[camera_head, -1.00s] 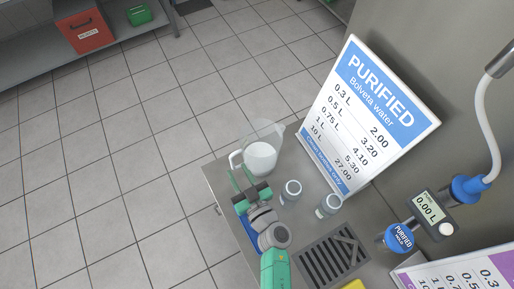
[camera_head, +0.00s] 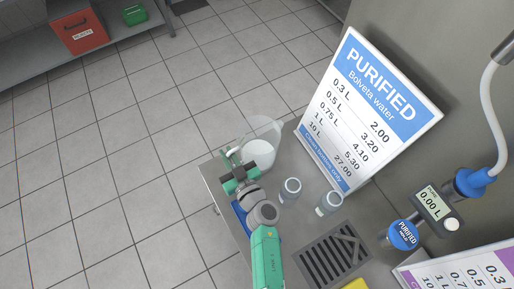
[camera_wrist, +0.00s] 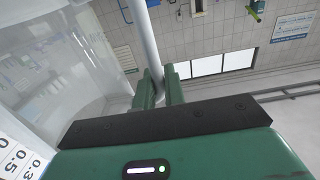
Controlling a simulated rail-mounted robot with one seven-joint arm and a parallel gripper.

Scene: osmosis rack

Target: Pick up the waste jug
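The waste jug (camera_head: 262,153) is a clear pitcher with a pale lower part, at the far left corner of the grey counter. It fills the left of the wrist view (camera_wrist: 65,60), with its pale handle (camera_wrist: 143,35) running down to my fingers. My gripper (camera_head: 233,160) is at the jug's handle side. In the wrist view, my two green fingers (camera_wrist: 160,88) are close together on either side of the handle and look closed on it. The jug looks upright; whether its base touches the counter cannot be told.
Two small jars (camera_head: 290,190) (camera_head: 329,203) stand right of my arm. A price board (camera_head: 368,110) stands behind them. A drain grate (camera_head: 335,255) and a purified water dispenser (camera_head: 432,208) are at the right. Open tiled floor lies left of the counter.

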